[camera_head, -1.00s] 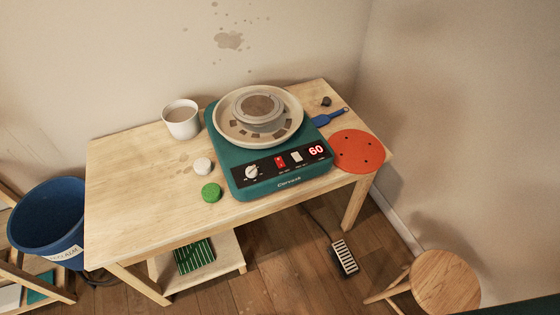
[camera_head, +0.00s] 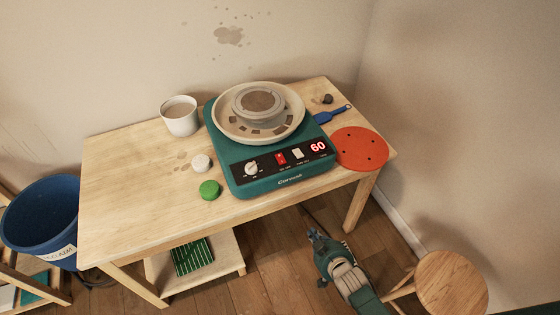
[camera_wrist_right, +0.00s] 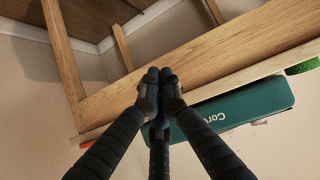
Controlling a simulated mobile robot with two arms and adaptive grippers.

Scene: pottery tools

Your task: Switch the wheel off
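The teal pottery wheel (camera_head: 240,185) stands on the wooden table. Its round wheel head sits in a pale splash pan (camera_head: 222,122). The black front panel carries a white knob (camera_head: 251,169), a red switch (camera_head: 281,158), a white switch (camera_head: 298,154) and a red display (camera_head: 317,147) reading 60. My right gripper (camera_head: 314,234) is in front of the table, below its front edge, apart from the wheel. In the right wrist view its fingertips (camera_wrist_right: 158,76) are together with nothing visible between them; the wheel's teal housing (camera_wrist_right: 240,106) shows beyond. My left gripper is not in view.
A white cup (camera_head: 180,121), white lid (camera_head: 201,163) and green lid (camera_head: 209,189) are left of the wheel. An orange disc (camera_head: 361,148) and blue tool (camera_head: 331,115) are right of it. A stool (camera_head: 452,282) stands at lower right, a blue bucket (camera_head: 40,222) at left.

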